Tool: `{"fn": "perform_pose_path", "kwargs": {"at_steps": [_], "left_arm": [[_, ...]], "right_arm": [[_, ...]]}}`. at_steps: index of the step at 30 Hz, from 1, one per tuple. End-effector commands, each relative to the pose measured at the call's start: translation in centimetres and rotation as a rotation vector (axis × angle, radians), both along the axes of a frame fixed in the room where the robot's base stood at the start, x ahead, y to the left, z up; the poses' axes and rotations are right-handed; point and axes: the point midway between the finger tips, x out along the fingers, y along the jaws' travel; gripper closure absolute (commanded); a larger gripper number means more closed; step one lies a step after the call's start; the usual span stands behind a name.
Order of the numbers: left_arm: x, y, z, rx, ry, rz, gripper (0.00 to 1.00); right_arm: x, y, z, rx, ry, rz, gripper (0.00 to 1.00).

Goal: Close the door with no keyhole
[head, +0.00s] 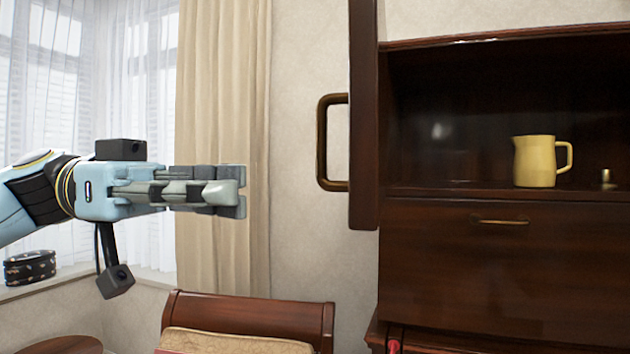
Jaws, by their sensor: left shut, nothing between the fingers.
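A dark wooden cabinet door (364,120) stands open at the left side of the cabinet, seen nearly edge-on. Its brown loop handle (322,145) sticks out to the left. No keyhole shows on the part of the door in view. The dark cabinet (470,265) has an open upper compartment. My left gripper (243,190) is shut and empty, pointing right, in front of the curtain and apart from the door handle, to its left. My right gripper is not in view.
A yellow jug (535,161) and a small brass item (607,179) stand on the cabinet shelf. A drawer or flap with a handle (500,222) is below. A wooden chair (250,318) stands below my gripper. A round patterned box (30,267) sits on the windowsill.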

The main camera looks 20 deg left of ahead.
Motion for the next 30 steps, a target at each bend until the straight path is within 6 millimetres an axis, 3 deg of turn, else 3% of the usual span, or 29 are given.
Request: {"fn": "perform_pose_path", "kwargs": {"at_steps": [16, 22, 30], "left_arm": [[0.5, -7.1, 0.4, -0.006, 0.002, 0.0, 1.0], [0.6, -8.3, 0.1, -0.001, 0.002, 0.001, 1.0], [0.6, -8.6, 0.0, 0.001, 0.002, 0.001, 1.0]], "right_arm": [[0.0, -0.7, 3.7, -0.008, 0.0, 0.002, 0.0], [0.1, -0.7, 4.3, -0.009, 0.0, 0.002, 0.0], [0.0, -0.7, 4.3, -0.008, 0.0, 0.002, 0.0]]}}
